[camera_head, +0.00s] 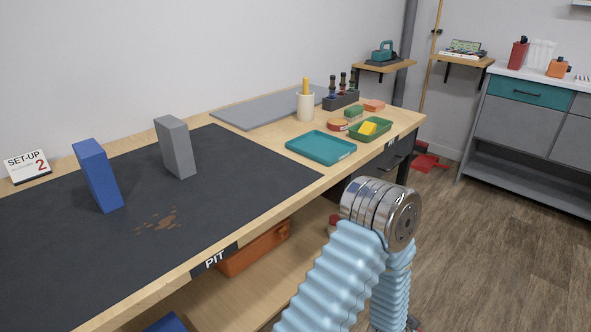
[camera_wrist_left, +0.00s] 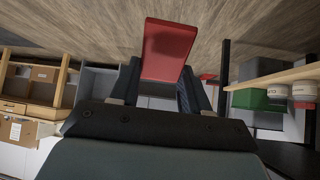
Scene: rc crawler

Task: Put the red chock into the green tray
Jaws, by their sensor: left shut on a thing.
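The red chock (camera_wrist_left: 167,50) is held between the two fingers of my left gripper (camera_wrist_left: 160,74) in the left wrist view. It sticks out beyond the fingertips, with floor behind it. In the head view the green tray (camera_head: 384,131) stands near the right end of the workbench, with a yellow block (camera_head: 369,128) in it. Neither gripper shows in the head view; only a sleeved arm of mine with a metal joint rises in front of the bench. My right gripper is not in view.
A teal tray (camera_head: 320,147) lies left of the green tray. Blue (camera_head: 98,176) and grey (camera_head: 175,147) blocks stand on the dark mat (camera_head: 240,174).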

